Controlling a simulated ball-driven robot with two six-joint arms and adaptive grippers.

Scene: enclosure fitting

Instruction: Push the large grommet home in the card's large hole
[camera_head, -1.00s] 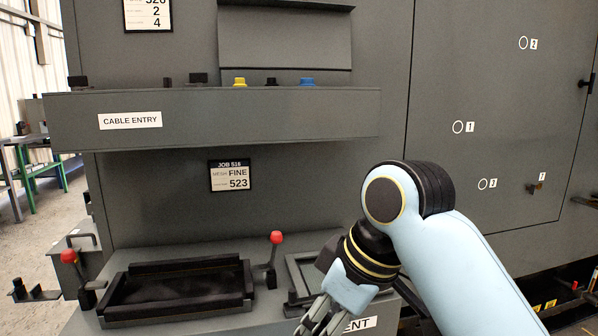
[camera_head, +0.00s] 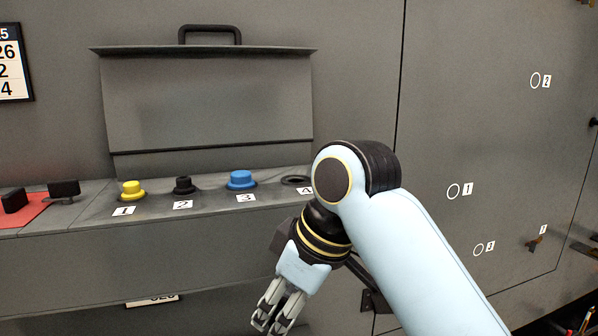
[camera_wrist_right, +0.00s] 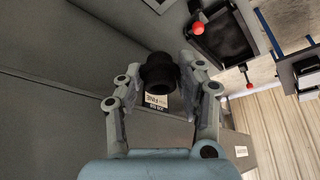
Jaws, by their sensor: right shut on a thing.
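My right gripper (camera_head: 278,318) hangs in front of the ledge, at the bottom of the head view, fingers pointing down. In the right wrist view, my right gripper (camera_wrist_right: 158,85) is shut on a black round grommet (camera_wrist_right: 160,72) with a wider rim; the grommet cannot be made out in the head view. On the ledge are a yellow plug (camera_head: 132,189) at label 1, a black one (camera_head: 183,185) at 2 and a blue one (camera_head: 240,179) at 3. Hole 4 (camera_head: 297,180) looks dark and empty, partly beside my arm. My left gripper is out of view.
A handled cover panel (camera_head: 210,100) stands behind the plugs. Black blocks (camera_head: 63,189) and a red patch (camera_head: 22,208) lie at the ledge's left. A job card (camera_head: 12,62) hangs at upper left. Wrist view: a red-knobbed lever (camera_wrist_right: 250,87) by a framed tray (camera_wrist_right: 220,36).

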